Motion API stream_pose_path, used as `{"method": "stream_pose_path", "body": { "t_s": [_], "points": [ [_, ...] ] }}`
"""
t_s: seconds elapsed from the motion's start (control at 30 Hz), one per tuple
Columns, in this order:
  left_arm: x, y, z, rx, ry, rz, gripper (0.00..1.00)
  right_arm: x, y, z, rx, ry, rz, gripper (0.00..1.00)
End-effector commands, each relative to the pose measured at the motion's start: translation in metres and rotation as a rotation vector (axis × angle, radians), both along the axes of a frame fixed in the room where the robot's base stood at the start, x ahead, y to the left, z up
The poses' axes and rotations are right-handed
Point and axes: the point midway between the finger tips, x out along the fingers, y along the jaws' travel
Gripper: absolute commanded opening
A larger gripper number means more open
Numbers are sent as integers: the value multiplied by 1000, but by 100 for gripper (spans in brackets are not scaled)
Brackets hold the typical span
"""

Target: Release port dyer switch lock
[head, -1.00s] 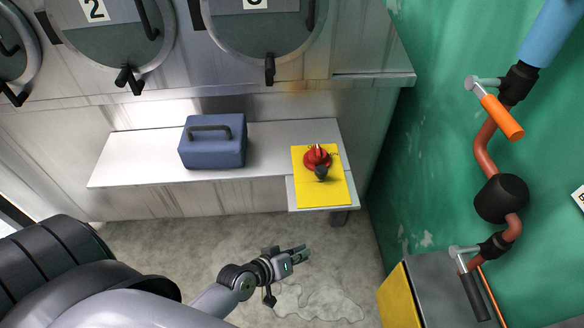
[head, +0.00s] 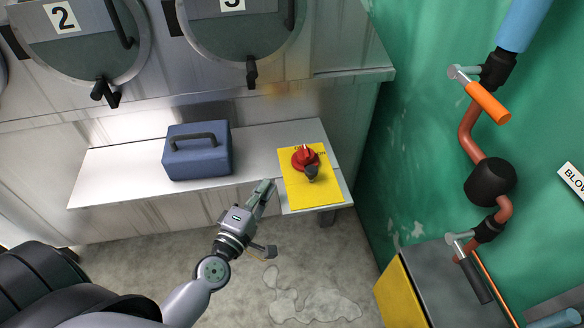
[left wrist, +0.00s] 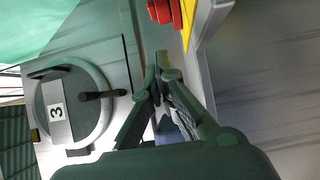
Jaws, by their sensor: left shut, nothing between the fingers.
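A red rotary switch (head: 306,158) sits on a yellow plate (head: 315,196) at the right end of the white shelf. A small dark lock (head: 311,173) is at the front side of the switch. In the left wrist view the red switch (left wrist: 162,10) is cut by the top edge, beside the yellow plate (left wrist: 189,22). My left gripper (head: 266,188) is shut and empty, just left of the yellow plate and apart from the switch. Its fingers meet in the left wrist view (left wrist: 158,68). My right gripper is not seen.
A blue toolbox (head: 197,158) stands on the white shelf (head: 110,182) left of the switch. Drum doors numbered 2 (head: 70,45) and 3 (left wrist: 62,112) are above. Pipes with an orange-handled valve (head: 488,102) run along the green wall at right. A grey and yellow box (head: 400,290) stands below.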

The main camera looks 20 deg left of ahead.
Motion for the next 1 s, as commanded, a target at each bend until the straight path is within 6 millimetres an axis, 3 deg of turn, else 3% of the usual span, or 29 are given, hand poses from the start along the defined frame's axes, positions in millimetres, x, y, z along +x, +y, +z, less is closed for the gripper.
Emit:
{"method": "stream_pose_path", "body": {
  "t_s": [0.47,1.0],
  "points": [
    [8,1,1,-4,-2,5,0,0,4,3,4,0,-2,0],
    [102,-5,1,-6,1,2,0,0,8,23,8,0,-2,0]
  ]
}}
